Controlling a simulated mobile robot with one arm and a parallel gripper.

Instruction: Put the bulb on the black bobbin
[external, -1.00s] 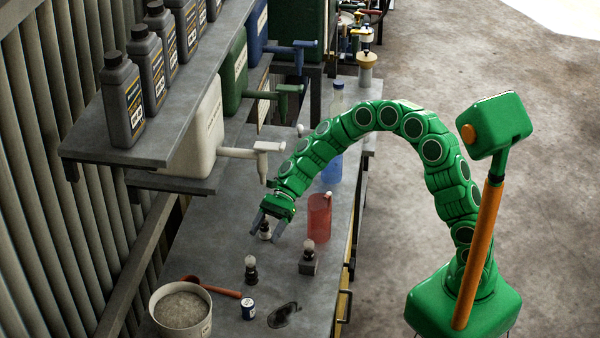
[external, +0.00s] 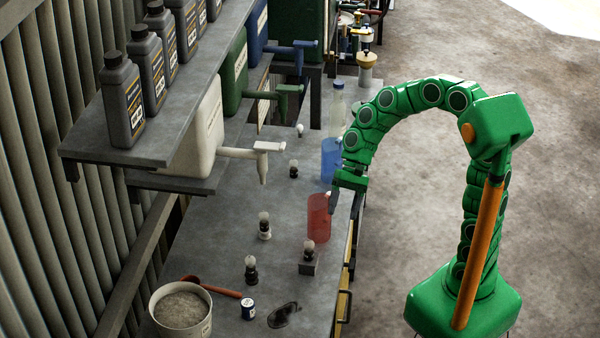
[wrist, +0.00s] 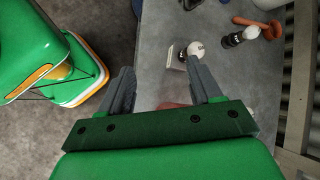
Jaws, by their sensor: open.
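My gripper (external: 335,200) is open, pointing down just above the rim of a red translucent cup (external: 318,222). In the wrist view, nothing shows held between the fingers of my gripper (wrist: 160,78). A round pale bulb with a dark base (external: 309,250) stands on a small grey block; its pale top shows beside the right finger in the wrist view (wrist: 196,48). A black bobbin-like piece with a pale round top (external: 251,268) stands left of it. A similar dark piece on a pale base (external: 264,226) stands behind. Which one is the task's bobbin is unclear.
A smaller dark piece (external: 293,168) and a white ball (external: 300,131) stand farther back. A shelf overhangs the left.

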